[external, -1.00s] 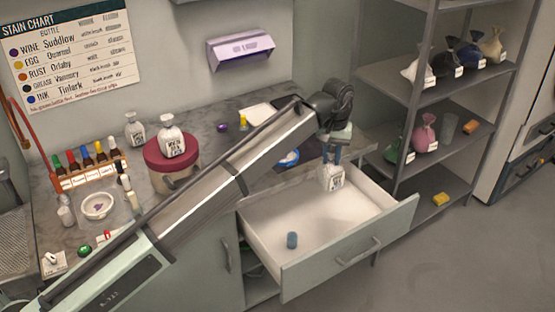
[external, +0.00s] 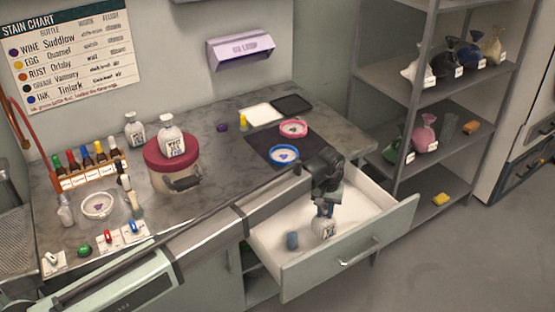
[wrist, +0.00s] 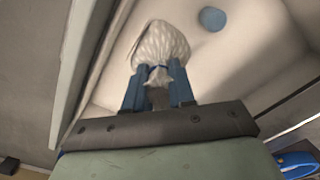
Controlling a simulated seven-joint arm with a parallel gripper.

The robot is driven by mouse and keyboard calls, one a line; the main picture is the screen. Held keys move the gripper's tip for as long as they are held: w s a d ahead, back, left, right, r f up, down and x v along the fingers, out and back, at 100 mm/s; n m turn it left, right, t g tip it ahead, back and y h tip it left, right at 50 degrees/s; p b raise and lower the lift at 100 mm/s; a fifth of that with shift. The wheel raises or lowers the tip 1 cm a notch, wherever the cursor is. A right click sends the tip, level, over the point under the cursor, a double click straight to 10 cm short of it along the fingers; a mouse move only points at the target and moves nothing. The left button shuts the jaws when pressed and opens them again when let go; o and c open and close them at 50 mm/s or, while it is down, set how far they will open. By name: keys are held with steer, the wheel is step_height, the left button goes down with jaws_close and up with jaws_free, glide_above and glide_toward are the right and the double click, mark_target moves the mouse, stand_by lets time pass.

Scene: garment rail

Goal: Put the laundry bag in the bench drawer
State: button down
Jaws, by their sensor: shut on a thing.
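In the wrist view my gripper's blue fingers (wrist: 155,90) are shut on the neck of the bag (wrist: 161,47), at a blue tie. The bag is low in the drawer; I cannot tell whether it touches the drawer floor. A blue cylinder (external: 292,240) stands on the drawer floor just left of the bag; it also shows in the wrist view (wrist: 211,19).
The bench above holds a blue-rimmed dish (external: 284,154), a pink-rimmed dish (external: 293,127) and a red-lidded pot (external: 171,160) with a white bottle on it. A shelf unit (external: 400,95) with several tied bags stands right of the drawer.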

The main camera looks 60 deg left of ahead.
steer(key=shift+f, duration=4.15)
steer(key=shift+f, duration=0.15)
steer(key=c, duration=1)
jaws_free()
steer(key=shift+o, duration=0.2)
step_height(320, 180, up, 12)
steer(key=shift+r, duration=0.15)
